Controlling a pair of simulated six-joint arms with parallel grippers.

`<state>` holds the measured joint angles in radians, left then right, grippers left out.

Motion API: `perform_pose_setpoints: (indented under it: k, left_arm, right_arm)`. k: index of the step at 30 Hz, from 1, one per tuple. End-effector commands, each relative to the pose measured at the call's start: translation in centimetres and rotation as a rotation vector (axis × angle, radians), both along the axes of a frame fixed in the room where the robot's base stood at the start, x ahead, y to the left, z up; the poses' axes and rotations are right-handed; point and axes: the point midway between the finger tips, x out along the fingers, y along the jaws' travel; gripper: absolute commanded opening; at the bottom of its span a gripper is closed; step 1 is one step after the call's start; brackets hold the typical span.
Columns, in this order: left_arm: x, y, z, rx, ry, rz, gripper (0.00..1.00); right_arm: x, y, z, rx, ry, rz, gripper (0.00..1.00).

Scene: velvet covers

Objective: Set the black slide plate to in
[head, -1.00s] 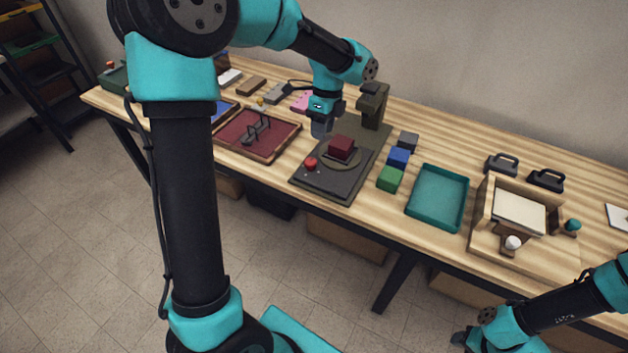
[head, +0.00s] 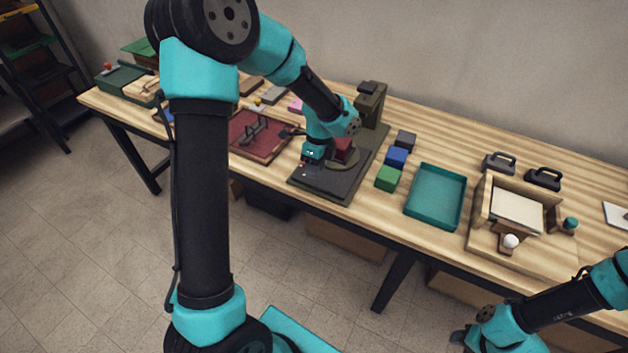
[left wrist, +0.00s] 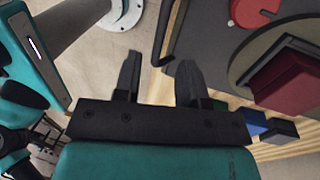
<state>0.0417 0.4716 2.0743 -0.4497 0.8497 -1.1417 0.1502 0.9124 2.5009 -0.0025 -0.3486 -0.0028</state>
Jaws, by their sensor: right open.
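The black slide plate (head: 330,185) lies flat on the table below a dark olive press-like post (head: 370,105); it also shows in the left wrist view (left wrist: 205,35). It carries a round disc (head: 346,163) with a dark red block (head: 343,147) on it. A red knob (left wrist: 256,10) stands on the plate; in the head view my left gripper covers it. My left gripper (left wrist: 158,70) is open and empty, low by the plate's left front part, its fingers against the floor in the wrist view. My right gripper (head: 460,340) is open at the bottom edge, far from the plate.
Green (head: 388,178), blue (head: 397,156) and grey (head: 405,139) blocks stand right of the plate. Beyond them are a teal tray (head: 436,222) and a wooden box fixture (head: 515,208). A maroon tray (head: 262,148) lies to the left. The table's front edge runs close to the plate.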

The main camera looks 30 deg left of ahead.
Motion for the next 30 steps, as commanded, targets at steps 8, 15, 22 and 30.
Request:
perform_pose_setpoints:
  k: [8, 15, 22, 30]
  left_arm:
    - [-0.8, -0.1, -4.0, 0.000, 0.002, 0.000, 0.38]
    - [-1.0, -0.1, -4.9, 0.000, -0.001, -0.001, 0.38]
    - [-1.0, -0.1, -4.9, 0.000, -0.001, -0.001, 0.34]
    - [-1.0, -0.1, -4.9, 0.000, -0.001, 0.000, 0.08]
  right_arm:
    - [0.0, 0.0, 0.0, 0.000, 0.000, 0.000, 0.43]
    - [0.0, 0.0, 0.0, 0.000, 0.000, 0.000, 0.43]
    - [0.0, 0.0, 0.0, 0.000, 0.000, 0.000, 0.43]
    - [0.0, 0.0, 0.0, 0.000, 0.000, 0.000, 0.43]
